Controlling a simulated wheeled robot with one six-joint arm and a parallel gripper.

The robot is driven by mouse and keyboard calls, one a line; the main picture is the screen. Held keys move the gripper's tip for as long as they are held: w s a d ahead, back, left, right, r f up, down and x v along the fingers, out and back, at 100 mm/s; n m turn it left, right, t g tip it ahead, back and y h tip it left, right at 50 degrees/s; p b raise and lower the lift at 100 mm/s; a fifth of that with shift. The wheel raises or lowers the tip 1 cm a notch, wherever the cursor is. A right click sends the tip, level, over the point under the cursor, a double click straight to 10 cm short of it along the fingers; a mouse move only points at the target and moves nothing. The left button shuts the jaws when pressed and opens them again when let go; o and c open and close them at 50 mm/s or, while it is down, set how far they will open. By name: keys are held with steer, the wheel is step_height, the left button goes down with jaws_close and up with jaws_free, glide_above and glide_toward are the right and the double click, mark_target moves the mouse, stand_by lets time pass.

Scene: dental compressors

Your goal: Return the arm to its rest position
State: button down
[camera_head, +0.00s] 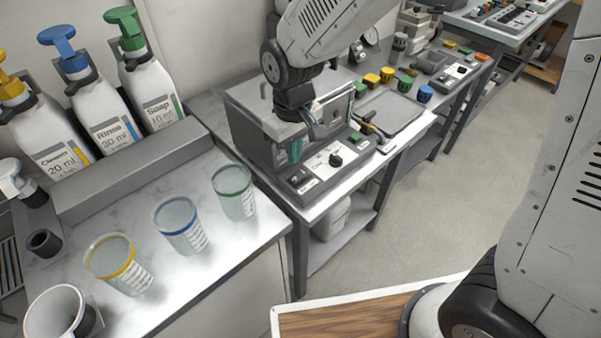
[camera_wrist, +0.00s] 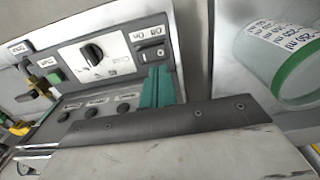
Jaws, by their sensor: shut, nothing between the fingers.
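My arm reaches in from the top of the head view and hangs in front of a grey machine (camera_head: 254,122). My gripper (camera_head: 293,152) points down at the machine's left front, its teal fingertips shut and empty. In the wrist view the teal fingers (camera_wrist: 157,90) stand over the machine's control panel (camera_wrist: 100,52), which has a black knob, small switches and labels. I cannot tell whether the fingers touch the machine. Part of the machine is hidden behind my wrist.
Cups with green (camera_head: 234,191), blue (camera_head: 181,224) and yellow (camera_head: 119,263) rims stand on the left counter. Pump bottles (camera_head: 148,88) stand behind them. A grey tray (camera_head: 392,112) and several coloured caps lie right of the machine. The floor (camera_head: 440,200) is clear.

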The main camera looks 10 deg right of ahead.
steer(key=shift+r, duration=0.7)
steer(key=shift+s, duration=0.1)
steer(key=s+d+r+m, duration=0.3)
steer(key=s+d+r, duration=0.4)
steer(key=s+d, duration=0.2)
steer(key=s+d+r+m+t, duration=0.1)
steer(key=s+d+r+m, duration=0.2)
steer(key=s+d+r, duration=0.5)
steer(key=shift+s+d+m, duration=0.4)
steer(key=shift+s+d, duration=0.8)
steer(key=shift+d, duration=0.75)
